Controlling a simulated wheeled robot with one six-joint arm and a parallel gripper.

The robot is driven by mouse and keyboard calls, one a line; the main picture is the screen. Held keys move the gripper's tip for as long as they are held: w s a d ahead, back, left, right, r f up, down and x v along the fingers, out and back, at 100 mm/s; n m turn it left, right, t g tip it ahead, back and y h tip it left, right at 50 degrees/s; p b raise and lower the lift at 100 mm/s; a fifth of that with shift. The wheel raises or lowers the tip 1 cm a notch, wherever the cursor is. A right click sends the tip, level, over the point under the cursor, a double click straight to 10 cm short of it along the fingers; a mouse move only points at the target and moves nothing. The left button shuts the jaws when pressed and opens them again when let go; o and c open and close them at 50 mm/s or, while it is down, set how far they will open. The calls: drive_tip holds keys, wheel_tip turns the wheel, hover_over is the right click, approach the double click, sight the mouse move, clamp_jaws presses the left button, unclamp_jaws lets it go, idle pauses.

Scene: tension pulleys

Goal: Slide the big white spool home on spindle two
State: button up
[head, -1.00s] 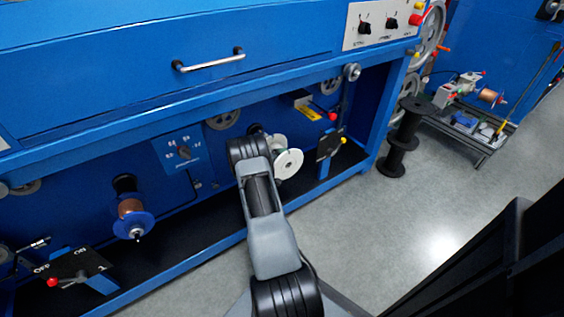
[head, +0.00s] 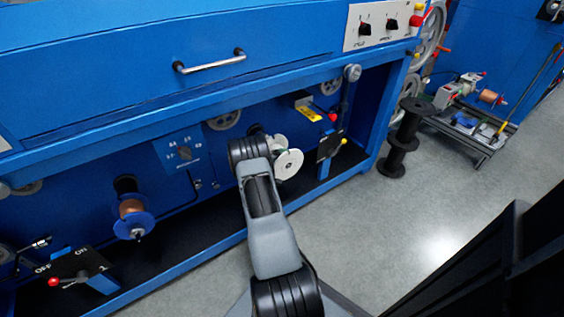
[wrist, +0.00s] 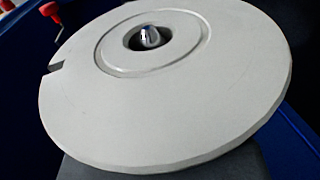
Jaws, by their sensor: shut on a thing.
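The big white spool (head: 289,165) is at the middle of the head view, beside the end of my arm, in the lower bay of the blue machine. In the wrist view its pale flange (wrist: 140,110) fills most of the picture and looks tilted. A shiny spindle tip (wrist: 150,36) shows inside the spool's central hole; how far the spool sits along the spindle is hidden. My gripper (wrist: 165,166) shows as a dark grey part at the bottom of the wrist view, against the spool, and is shut on it. In the head view my wrist hides the fingers.
A blue-flanged spool with copper wire (head: 133,218) sits on another spindle at left. The bay's blue front rail (head: 185,108) runs above my arm. A black spool stack (head: 401,140) stands on the floor.

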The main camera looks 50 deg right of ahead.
drive_tip(key=shift+w+d+b, duration=0.2)
drive_tip(key=shift+w+b, duration=0.1)
drive_tip(key=shift+w, duration=0.3)
drive_tip(key=shift+w+d+b, duration=0.15)
drive_tip(key=shift+w+b, duration=0.15)
drive_tip(key=shift+w, duration=0.35)
drive_tip(key=shift+w+d+r, duration=0.1)
idle(0.3)
drive_tip(key=shift+w, duration=0.15)
drive_tip(key=shift+w+d+b, duration=0.2)
drive_tip(key=shift+w+b, duration=0.3)
drive_tip(key=shift+w, duration=0.05)
drive_tip(key=shift+w+d+b, duration=0.2)
drive_tip(key=shift+w+b, duration=0.25)
drive_tip(key=shift+w, duration=0.25)
idle(0.7)
drive_tip(key=shift+w+d, duration=0.1)
drive_tip(key=shift+w, duration=0.05)
